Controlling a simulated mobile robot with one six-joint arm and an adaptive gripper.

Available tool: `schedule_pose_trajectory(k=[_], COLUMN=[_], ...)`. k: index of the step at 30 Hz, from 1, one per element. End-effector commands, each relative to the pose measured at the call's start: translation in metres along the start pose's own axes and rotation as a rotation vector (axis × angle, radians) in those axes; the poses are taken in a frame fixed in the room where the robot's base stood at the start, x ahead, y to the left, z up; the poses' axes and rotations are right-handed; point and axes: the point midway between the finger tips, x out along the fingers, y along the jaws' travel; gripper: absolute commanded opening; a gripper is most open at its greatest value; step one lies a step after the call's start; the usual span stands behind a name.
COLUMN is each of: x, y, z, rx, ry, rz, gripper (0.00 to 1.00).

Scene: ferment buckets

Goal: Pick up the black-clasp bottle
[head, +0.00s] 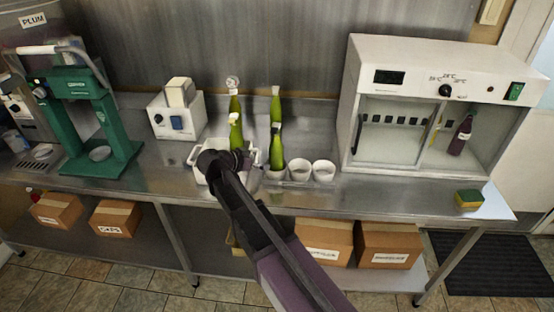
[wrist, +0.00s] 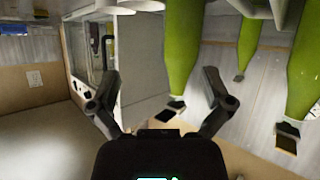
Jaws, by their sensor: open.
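Several green bottles stand on the steel counter. A front right one (head: 276,155) has a dark spot near its top, which may be a black clasp. A front left bottle (head: 236,137) has a pale top and stands by my gripper (head: 212,160). In the wrist view, which looks upside down, a green bottle (wrist: 183,50) with a dark clasp (wrist: 171,109) at its neck end shows between my open gripper's fingers (wrist: 158,103), apart from them. A second bottle (wrist: 307,75) at the right also ends in a dark clasp (wrist: 288,137). My gripper holds nothing.
A white tray (head: 195,156) lies under my gripper. White cups (head: 300,169) stand to the right, and a white incubator cabinet (head: 420,55) further right. A white device (head: 160,122) and a green press (head: 72,115) stand left. A sponge (head: 469,198) lies at the right edge.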

Motion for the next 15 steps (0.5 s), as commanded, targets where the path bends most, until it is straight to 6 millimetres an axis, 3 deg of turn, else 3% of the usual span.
schedule_pose_trajectory(k=[1,6,15], x=[-0.009,-0.026,-0.03], y=[-0.011,-0.027,-0.029], z=[0.001,-0.001,-0.002], rx=[0.021,0.074,0.088], ry=[0.027,0.084,0.095], rz=[-0.014,-0.042,-0.047], gripper=[1.0,1.0,1.0])
